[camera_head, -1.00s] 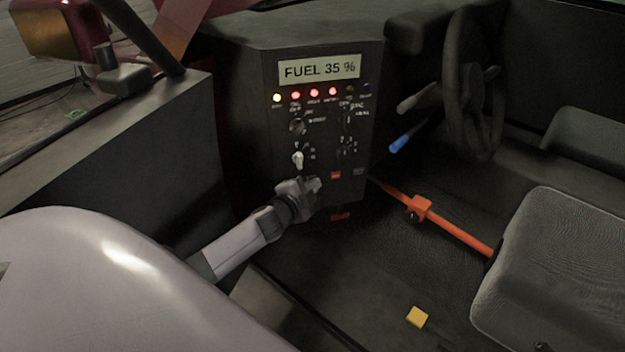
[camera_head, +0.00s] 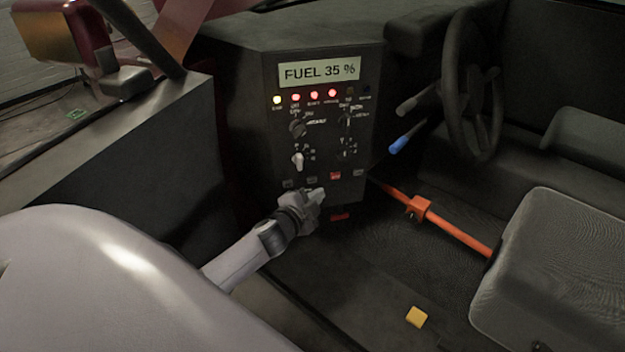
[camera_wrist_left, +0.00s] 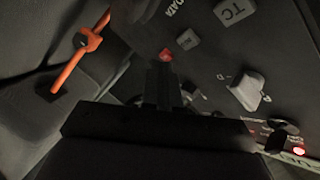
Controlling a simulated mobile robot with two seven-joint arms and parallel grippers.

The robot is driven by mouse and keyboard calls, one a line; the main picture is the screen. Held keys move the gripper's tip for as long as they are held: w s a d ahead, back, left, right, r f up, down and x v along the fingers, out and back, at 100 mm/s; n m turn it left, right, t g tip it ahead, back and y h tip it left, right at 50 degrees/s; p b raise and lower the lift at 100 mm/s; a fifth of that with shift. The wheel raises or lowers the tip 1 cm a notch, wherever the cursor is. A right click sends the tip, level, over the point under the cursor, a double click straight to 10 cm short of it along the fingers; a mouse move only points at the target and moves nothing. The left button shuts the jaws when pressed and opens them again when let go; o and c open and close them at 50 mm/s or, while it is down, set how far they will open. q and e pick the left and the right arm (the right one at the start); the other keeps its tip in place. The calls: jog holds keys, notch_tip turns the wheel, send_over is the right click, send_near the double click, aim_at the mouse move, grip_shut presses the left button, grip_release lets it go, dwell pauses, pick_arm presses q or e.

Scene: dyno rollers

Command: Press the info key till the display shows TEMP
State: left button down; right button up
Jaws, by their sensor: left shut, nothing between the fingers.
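The dark console's display (camera_head: 319,71) reads "FUEL 35 %". A row of small keys sits low on the console: a far-left key (camera_head: 288,183), a second key (camera_head: 312,179), a red key (camera_head: 335,175) and a right key (camera_head: 358,172). I cannot read which is the info key. The wrist view shows a key marked "TC" (camera_wrist_left: 235,10), a grey key (camera_wrist_left: 188,40) and the red key (camera_wrist_left: 167,55). My left gripper (camera_head: 318,193) is shut and empty, just below the second key, apparently not touching it. My right gripper is not in view.
Lit lamps (camera_head: 314,95) and knobs (camera_head: 297,129) sit above the keys, with a white switch (camera_head: 297,161). An orange bar (camera_head: 455,232), a steering wheel (camera_head: 472,85) and a seat (camera_head: 555,270) are to the right. A yellow block (camera_head: 416,317) lies on the floor.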

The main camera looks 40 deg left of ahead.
pick_arm(q)
jog(key=shift+s+d, duration=1)
jog(key=shift+d, duration=0.2)
jog(key=s+d+n+g+h+p, duration=0.2)
jog(key=s+d+n+p, duration=0.2)
jog(key=s, duration=0.8)
jog(key=s+d+n+g+h+p, duration=0.1)
jog(key=s+d+n+g+p, duration=0.2)
jog(key=s+d, duration=0.6)
jog(key=s+n+p, duration=0.1)
jog(key=s, duration=0.2)
jog(key=shift+d+r+h, duration=0.15)
jog(key=shift+h, duration=0.25)
jog(key=shift+s, duration=0.1)
dwell(1.6)
